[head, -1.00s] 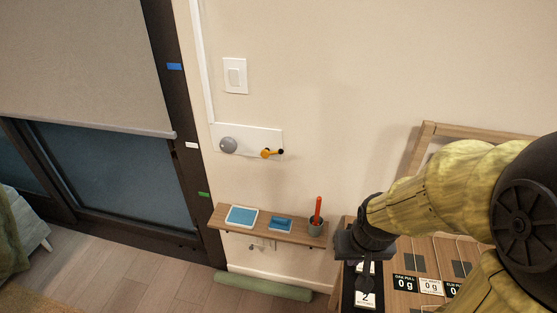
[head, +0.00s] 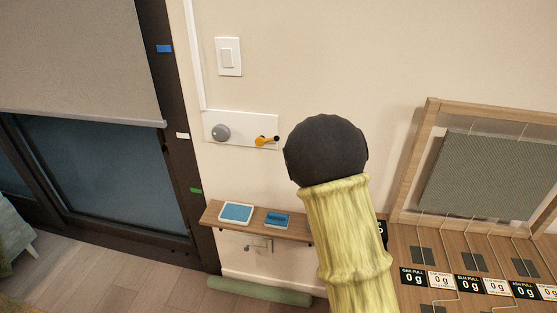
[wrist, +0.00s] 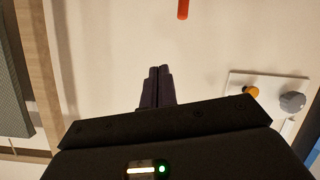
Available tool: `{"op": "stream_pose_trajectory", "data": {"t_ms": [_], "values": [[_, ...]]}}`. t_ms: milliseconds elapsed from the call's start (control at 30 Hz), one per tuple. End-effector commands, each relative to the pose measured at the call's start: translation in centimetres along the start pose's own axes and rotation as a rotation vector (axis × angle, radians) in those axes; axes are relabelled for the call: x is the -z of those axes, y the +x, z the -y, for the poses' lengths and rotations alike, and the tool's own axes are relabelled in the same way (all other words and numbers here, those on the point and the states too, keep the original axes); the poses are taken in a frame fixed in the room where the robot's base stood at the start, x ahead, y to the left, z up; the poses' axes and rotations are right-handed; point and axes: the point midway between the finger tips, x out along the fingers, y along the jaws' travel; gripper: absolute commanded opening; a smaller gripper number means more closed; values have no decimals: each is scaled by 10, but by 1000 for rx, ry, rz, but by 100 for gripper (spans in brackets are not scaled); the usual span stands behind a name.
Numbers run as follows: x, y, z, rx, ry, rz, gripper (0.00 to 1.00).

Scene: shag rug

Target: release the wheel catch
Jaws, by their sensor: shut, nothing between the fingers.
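A white plate (head: 240,123) on the wall carries a round grey knob (head: 221,133) and, to its right, an orange lever (head: 263,142) with a dark tip. Which of these is the wheel catch I cannot tell. In the wrist view the plate (wrist: 268,80) is at the right, with the orange part (wrist: 251,91) nearer my fingers than the grey knob (wrist: 292,102). My gripper (wrist: 158,70) is shut and empty, in front of bare wall and apart from the plate. In the head view my arm hides the gripper.
A narrow wooden shelf (head: 250,231) below the plate holds two blue-topped items. A red stick (wrist: 183,9) shows in the wrist view. At the right stands a wood-framed board (head: 403,190) with labels and strings. A light switch (head: 229,57) is above.

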Motion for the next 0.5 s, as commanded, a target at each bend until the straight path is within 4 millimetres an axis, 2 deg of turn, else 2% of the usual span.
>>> {"op": "stream_pose_trajectory", "data": {"t_ms": [33, 200, 333, 500], "values": [[-8, 14, 12, -14, -43, -73, 0], [5, 33, 44, -61, -189, -374, 0], [14, 31, 80, -71, -307, -620, 0], [22, 14, 117, -63, -409, -858, 0]]}}
